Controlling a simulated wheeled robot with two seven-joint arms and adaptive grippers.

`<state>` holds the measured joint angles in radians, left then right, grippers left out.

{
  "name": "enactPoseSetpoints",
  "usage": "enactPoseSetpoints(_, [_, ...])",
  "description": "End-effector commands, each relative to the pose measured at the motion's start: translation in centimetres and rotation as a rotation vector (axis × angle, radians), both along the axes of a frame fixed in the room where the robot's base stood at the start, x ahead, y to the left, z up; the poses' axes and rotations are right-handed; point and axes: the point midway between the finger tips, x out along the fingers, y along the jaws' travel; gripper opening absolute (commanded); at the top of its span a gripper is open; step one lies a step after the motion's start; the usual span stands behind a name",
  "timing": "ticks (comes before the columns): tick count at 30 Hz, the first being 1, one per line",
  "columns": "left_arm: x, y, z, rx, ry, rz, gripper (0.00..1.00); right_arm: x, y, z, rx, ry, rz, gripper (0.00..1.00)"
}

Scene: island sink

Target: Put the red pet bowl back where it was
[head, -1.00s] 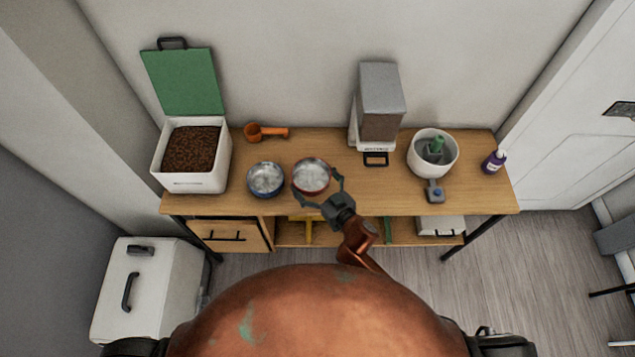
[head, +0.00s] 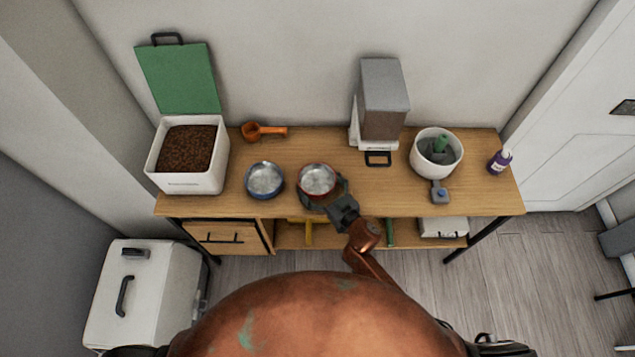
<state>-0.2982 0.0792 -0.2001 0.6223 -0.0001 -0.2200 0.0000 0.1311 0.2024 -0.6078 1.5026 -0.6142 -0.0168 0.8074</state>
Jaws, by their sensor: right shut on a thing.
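The red pet bowl (head: 317,178) has a red rim and a shiny metal inside. It is at the front middle of the wooden table, close to the right of the blue pet bowl (head: 264,180). My right gripper (head: 322,190) is shut on the red bowl at its near right side. Part of the bowl's near rim is hidden by the fingers. I cannot tell whether the bowl touches the tabletop or is just above it. My left gripper does not show in the head view.
On the wooden table (head: 310,143) stand a white food bin (head: 163,182) with its green lid open, an orange scoop (head: 262,131), a grey-topped dispenser (head: 383,100), a white pot (head: 424,172) and a purple bottle (head: 499,162).

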Motion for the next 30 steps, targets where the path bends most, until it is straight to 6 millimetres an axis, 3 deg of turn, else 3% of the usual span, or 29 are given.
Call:
enactPoseSetpoints(2, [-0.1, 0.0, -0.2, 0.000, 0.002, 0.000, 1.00, 0.0, 0.0, -0.3, 0.001, 0.001, 0.000, 0.60])
enactPoseSetpoints(3, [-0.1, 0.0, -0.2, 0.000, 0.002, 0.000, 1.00, 0.0, 0.0, -0.4, 0.000, 0.001, 0.000, 0.90])
enactPoseSetpoints(8, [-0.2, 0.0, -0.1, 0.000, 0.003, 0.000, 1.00, 0.0, 0.0, -0.3, 0.000, 0.001, 0.000, 1.00])
enactPoseSetpoints(19, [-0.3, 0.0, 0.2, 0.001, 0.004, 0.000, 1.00, -0.1, -0.1, 0.2, -0.001, 0.000, 0.000, 1.00])
enactPoseSetpoints(30, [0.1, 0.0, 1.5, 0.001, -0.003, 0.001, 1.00, -5.8, -4.1, 1.1, -0.002, 0.004, -0.002, 1.00])
